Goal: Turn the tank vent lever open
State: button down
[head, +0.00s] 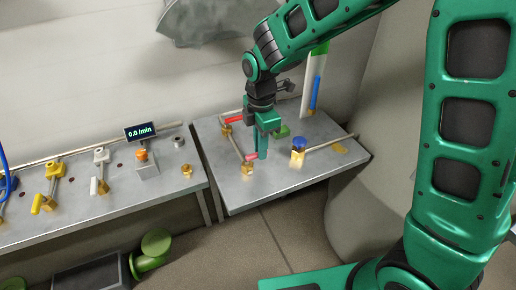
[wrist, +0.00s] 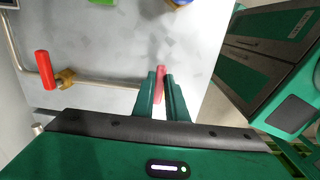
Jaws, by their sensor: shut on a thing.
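A pink-red lever handle (head: 251,156) sits on a brass valve (head: 248,168) near the front left of the right-hand metal table. My gripper (head: 262,155) points down at this handle. In the wrist view the two green fingers (wrist: 160,95) are shut on the pink-red handle (wrist: 160,72), whose far end shows between them. No label on it can be read, so I cannot tell its marked name. A second red lever (head: 233,120) on a brass valve (head: 226,130) stands further back; it also shows at the left of the wrist view (wrist: 44,70).
A blue knob (head: 298,143) on a brass fitting stands right of my gripper, with a pipe running right. A clear tube with blue inside (head: 316,92) stands behind. A separate table (head: 110,205) at left carries yellow and white levers and a 0.0 /min display (head: 140,131).

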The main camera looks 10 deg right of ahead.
jog(key=shift+a, duration=0.1)
dwell(0.4)
jog(key=c, duration=1.8)
grip_release()
jog(key=shift+o, duration=0.2)
notch_tip(320, 180, up, 11)
jog(key=shift+f, duration=0.1)
